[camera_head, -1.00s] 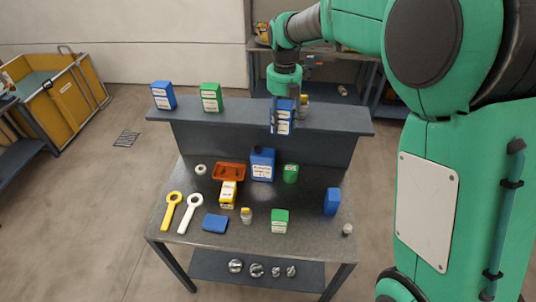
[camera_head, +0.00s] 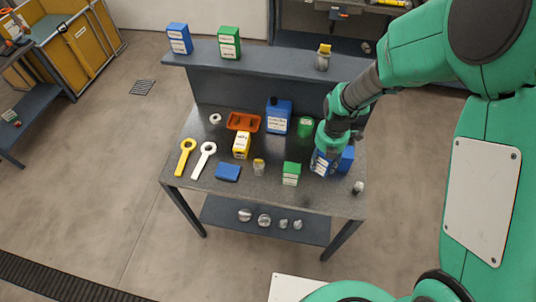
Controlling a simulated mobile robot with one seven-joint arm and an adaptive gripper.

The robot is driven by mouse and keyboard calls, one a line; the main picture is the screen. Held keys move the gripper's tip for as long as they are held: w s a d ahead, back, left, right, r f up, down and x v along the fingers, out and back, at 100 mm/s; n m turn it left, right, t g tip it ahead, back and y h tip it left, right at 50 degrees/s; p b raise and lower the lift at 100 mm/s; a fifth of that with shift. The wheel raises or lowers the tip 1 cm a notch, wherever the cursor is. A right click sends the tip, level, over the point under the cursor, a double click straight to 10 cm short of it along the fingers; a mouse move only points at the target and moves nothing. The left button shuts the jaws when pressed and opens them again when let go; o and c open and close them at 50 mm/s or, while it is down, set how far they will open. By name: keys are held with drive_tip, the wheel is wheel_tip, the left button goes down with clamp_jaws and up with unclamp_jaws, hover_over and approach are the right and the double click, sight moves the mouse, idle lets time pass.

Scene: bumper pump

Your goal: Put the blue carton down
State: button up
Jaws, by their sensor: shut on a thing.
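The blue carton (camera_head: 320,164) with white labels is in my gripper (camera_head: 325,155), low over the right part of the workbench. My gripper is shut on it, and the arm hides its upper part. I cannot tell whether its base touches the bench top (camera_head: 262,190). Right beside it, on its right, stands another blue box (camera_head: 346,158), partly hidden by my arm.
A green carton (camera_head: 291,174) stands left of the held carton, a green can (camera_head: 305,127) behind it. A small grey-white item (camera_head: 358,187) is at the right edge. The raised shelf (camera_head: 270,62) holds a blue carton (camera_head: 179,39) and a green carton (camera_head: 228,43).

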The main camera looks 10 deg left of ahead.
drive_tip(key=s+d+f+m, duration=0.1)
drive_tip(key=s+d+f, duration=0.1)
drive_tip(key=s+f, duration=0.1)
drive_tip(key=s+d+f+m, duration=0.1)
drive_tip(key=s+d+f, duration=0.1)
drive_tip(key=s+f, duration=0.2)
drive_tip(key=s+d+f+m, duration=0.1)
drive_tip(key=s+d+f, duration=0.1)
drive_tip(key=s, duration=0.5)
drive_tip(key=shift+s+f+b, duration=0.2)
drive_tip(key=shift+f+b, duration=0.1)
drive_tip(key=shift+f, duration=0.5)
drive_tip(key=w, duration=0.5)
drive_tip(key=w+a+f, duration=0.1)
drive_tip(key=w, duration=0.4)
drive_tip(key=w+a, duration=0.1)
drive_tip(key=w, duration=0.5)
drive_tip(key=shift+a+f+p, duration=0.25)
drive_tip(key=shift+p, duration=0.1)
drive_tip(key=shift+s, duration=0.1)
drive_tip(key=shift+f, duration=1.75)
drive_tip(key=shift+f, duration=0.1)
drive_tip(key=o, duration=1.3)
